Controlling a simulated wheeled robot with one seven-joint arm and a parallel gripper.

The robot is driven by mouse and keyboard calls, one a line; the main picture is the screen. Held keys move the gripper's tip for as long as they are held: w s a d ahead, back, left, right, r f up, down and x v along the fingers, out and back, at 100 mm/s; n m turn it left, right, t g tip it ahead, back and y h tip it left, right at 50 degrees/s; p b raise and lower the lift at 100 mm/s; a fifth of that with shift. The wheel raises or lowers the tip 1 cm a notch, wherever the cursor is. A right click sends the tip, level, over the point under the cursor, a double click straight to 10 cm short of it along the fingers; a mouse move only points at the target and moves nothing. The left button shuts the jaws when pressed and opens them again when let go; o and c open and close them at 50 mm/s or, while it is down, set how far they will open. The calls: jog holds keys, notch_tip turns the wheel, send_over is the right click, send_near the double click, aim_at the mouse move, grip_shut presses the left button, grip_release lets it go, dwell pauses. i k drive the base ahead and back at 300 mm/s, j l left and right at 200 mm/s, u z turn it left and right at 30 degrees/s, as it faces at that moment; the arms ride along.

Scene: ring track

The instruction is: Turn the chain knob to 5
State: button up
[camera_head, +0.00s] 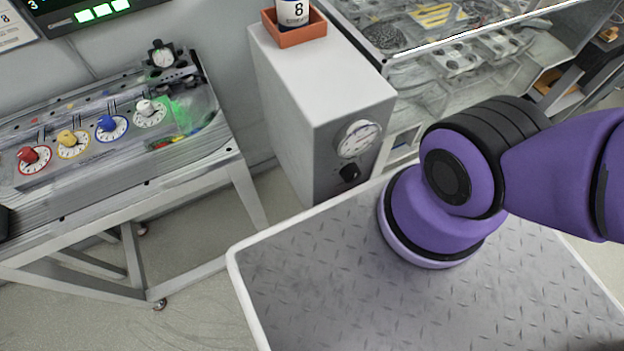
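Which knob is the chain knob cannot be told from any readable label. A grey box cabinet (306,95) in the middle has a round white dial gauge (357,139) on its front and a small black knob (348,172) below it. A panel on the left bench carries a row of dial knobs: red (33,157), yellow (72,142), blue (110,126) and white (149,111). Their numbers are too small to read. My gripper is out of view; only purple links of my arm show at right.
An orange tray (285,39) with a container marked 8 (293,12) stands on the cabinet. The left bench (180,168) has legs with casters. A clear-sided machine (460,90) stands behind right. Floor (200,270) between bench and my base is clear.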

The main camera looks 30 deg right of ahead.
aim_at(350, 173)
jog(key=k+j+z, duration=0.2)
jog(key=k+j, duration=0.15)
jog(key=k+j+z, duration=0.2)
jog(key=k, duration=0.4)
jog(key=k+j+z, duration=0.2)
jog(key=k, duration=0.3)
jog(key=j, duration=0.1)
